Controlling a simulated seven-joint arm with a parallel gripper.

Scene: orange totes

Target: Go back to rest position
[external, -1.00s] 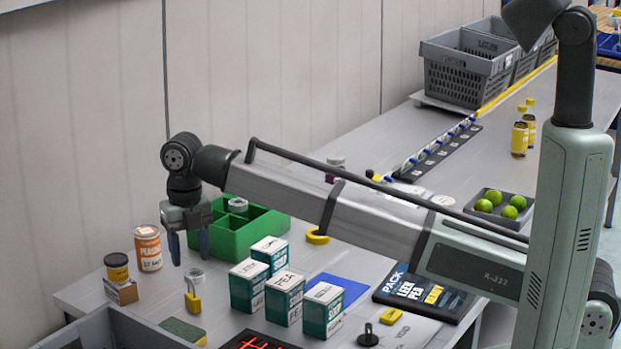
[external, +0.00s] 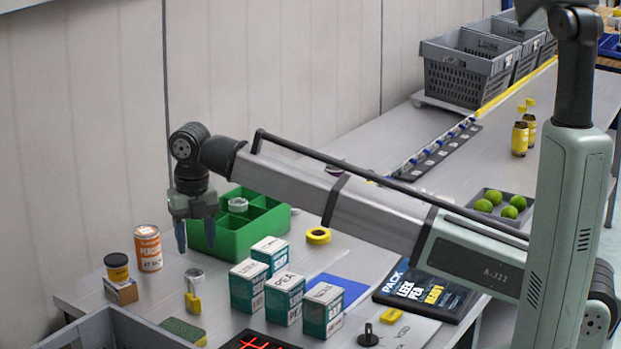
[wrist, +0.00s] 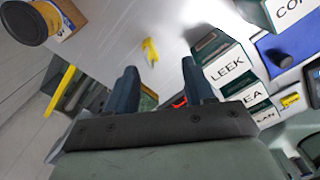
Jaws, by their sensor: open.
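My gripper (external: 195,240) hangs fingers-down over the bench, with its two blue-grey fingers apart and nothing between them. It is in front of the left end of the green divided tray (external: 236,243), to the right of the orange-and-white can (external: 148,248). In the wrist view my gripper (wrist: 160,85) shows two spread fingers, with bench surface beyond them. I cannot tell its exact height above the bench.
Several teal-and-white boxes (external: 284,299) stand right of my gripper. A yellow-based item (external: 193,293) stands below it. A black-lidded jar (external: 117,267) sits on a small box at left. A grey tote (external: 110,330) is at the front. A yellow tape roll (external: 318,236) lies behind the boxes.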

